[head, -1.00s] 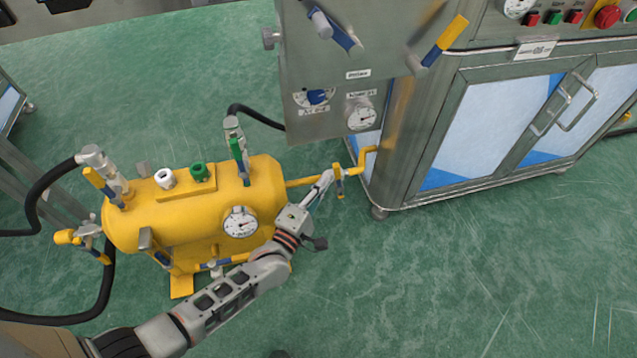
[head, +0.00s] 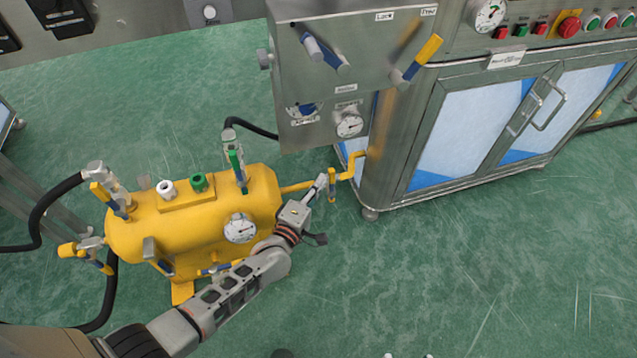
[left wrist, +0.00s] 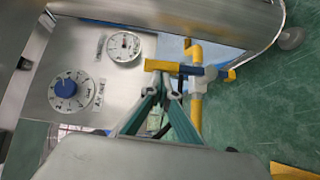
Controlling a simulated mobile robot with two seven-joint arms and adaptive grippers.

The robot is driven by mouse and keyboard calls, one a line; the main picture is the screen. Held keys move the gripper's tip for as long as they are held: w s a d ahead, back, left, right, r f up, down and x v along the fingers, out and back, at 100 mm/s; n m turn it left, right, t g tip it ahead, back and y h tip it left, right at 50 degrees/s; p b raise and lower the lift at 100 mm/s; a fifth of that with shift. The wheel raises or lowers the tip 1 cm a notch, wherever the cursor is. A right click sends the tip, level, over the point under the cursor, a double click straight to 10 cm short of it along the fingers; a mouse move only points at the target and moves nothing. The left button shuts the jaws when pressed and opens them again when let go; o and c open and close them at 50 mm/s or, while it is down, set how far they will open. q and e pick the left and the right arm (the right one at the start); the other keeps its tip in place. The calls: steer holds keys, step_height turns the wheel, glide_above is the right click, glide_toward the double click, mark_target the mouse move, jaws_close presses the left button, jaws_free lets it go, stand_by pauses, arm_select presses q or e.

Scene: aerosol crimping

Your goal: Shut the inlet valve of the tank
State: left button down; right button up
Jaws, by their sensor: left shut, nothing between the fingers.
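The yellow tank (head: 180,232) stands on the floor at left in the head view. A yellow pipe runs from its right end to the cabinet. On this pipe sits a valve with a blue and yellow handle (head: 332,186), which also shows in the left wrist view (left wrist: 162,67). The handle lies crosswise to the pipe. My left gripper (head: 321,184) is shut and empty, its fingertips (left wrist: 163,92) close beside this valve; I cannot tell whether they touch it. No label marks which valve is the inlet. My right gripper is not clearly seen.
Other valves and black hoses (head: 40,205) surround the tank. Green floor (head: 450,270) is clear at lower right.

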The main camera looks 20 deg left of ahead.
arm_select(q)
steer(key=shift+w+d+r, duration=0.1)
steer(key=shift+d+r, duration=0.35)
steer(key=shift+d, duration=0.35)
steer(key=s+a+f, duration=0.1)
steer(key=s+a, duration=0.1)
steer(key=s, duration=0.6)
steer(key=shift+s+a, duration=0.2)
steer(key=shift+a, duration=0.15)
steer(key=shift+a, duration=0.1)
